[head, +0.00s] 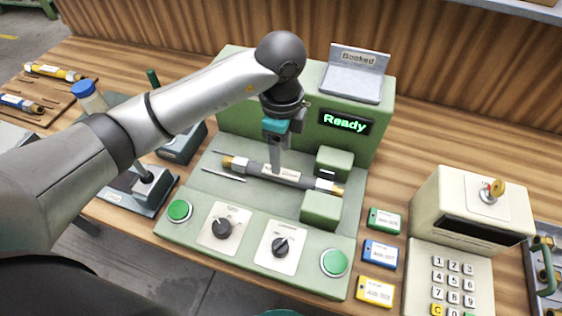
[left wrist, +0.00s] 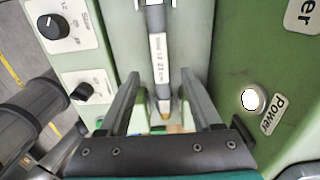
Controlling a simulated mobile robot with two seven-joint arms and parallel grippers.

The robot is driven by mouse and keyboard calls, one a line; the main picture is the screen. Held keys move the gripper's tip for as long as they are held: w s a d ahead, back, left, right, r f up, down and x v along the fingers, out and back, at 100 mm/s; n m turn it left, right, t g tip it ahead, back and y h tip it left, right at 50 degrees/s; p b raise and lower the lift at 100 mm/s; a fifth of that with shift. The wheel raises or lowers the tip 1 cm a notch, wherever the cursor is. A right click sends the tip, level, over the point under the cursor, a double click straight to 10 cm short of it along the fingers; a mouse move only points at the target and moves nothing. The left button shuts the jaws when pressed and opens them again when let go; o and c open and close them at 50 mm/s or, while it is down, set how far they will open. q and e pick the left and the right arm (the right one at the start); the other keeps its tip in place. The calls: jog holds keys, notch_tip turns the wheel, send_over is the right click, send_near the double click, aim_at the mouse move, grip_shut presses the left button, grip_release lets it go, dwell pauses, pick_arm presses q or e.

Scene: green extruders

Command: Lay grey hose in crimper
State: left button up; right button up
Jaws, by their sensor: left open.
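The grey hose (head: 257,170), with metal fittings and brass ends, lies along the bed of the green crimper (head: 212,188). Its right end is between two green blocks (head: 334,163) (head: 320,209); I cannot tell how snugly it sits. It also shows in the left wrist view (left wrist: 158,62), with a white printed label. My left gripper (head: 277,170) points down over the hose's middle. In the left wrist view its open fingers (left wrist: 160,78) stand on either side of the hose, apart from it. My right gripper is not in view.
The crimper's display (head: 345,122) reads "Ready". Its front has two dials and green buttons (head: 334,262). Coloured tags (head: 380,253) and a keypad box (head: 452,270) stand to the right.

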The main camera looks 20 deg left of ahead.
pick_arm(q)
jog(key=shift+r, duration=2.35)
